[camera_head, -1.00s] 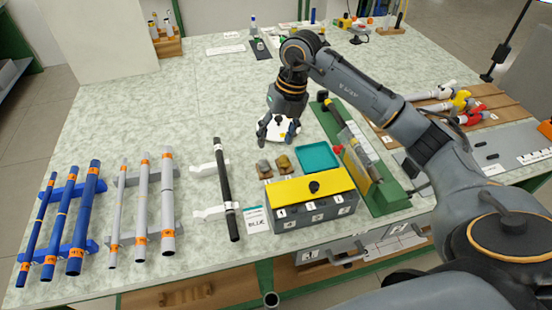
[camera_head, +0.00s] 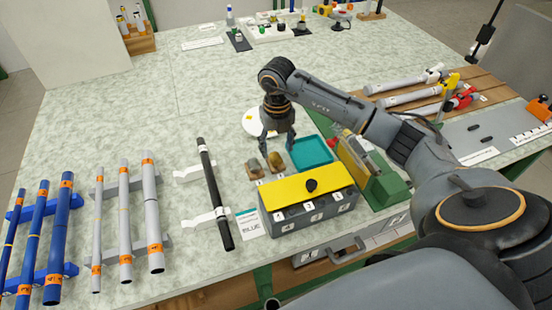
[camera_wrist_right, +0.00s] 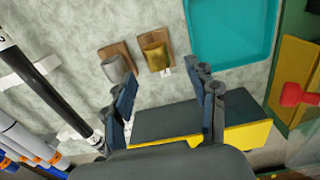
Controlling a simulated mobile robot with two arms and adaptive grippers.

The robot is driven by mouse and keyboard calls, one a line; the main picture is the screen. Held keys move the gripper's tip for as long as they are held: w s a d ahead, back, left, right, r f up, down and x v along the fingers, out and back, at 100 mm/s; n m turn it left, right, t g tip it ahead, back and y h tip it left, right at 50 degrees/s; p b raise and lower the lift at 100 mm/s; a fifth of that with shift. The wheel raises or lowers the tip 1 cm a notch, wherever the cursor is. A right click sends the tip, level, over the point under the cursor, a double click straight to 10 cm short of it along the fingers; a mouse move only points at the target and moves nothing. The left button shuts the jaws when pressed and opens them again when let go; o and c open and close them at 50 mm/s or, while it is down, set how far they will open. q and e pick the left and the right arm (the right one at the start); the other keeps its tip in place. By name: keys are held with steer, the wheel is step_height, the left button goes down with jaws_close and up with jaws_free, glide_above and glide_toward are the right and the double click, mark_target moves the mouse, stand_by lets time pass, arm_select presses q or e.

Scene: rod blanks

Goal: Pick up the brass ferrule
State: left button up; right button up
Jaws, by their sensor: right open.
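The brass ferrule (camera_head: 276,159) is a short gold-coloured piece on a small wooden block, left of the teal tray. It also shows in the right wrist view (camera_wrist_right: 155,55), beside a similar grey ferrule (camera_wrist_right: 115,69) on its own block. My right gripper (camera_head: 278,149) is open and points down just above and around the brass ferrule's area. In the right wrist view its two spread fingers (camera_wrist_right: 163,90) have nothing between them, and the brass ferrule lies beyond the tips. I cannot tell the exact height gap. My left gripper is not in view.
The teal tray (camera_head: 311,153) is close on the right. A grey box with a yellow lid (camera_head: 300,188) stands in front. A black rod (camera_head: 213,192) on white supports lies to the left. A white disc (camera_head: 251,123) is behind the gripper. Bare table lies further back left.

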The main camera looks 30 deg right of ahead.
mark_target(276, 156)
step_height(276, 156, down, 4)
steer(key=shift+w+a+r+p, duration=0.1)
steer(key=shift+w+p, duration=0.05)
steer(key=shift+p, duration=0.15)
steer(key=shift+f, duration=0.25)
steer(key=c, duration=0.9)
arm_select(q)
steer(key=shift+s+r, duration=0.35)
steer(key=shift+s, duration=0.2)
arm_select(e)
steer(key=shift+c, duration=0.2)
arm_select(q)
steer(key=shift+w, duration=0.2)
arm_select(e)
steer(key=shift+r, duration=0.15)
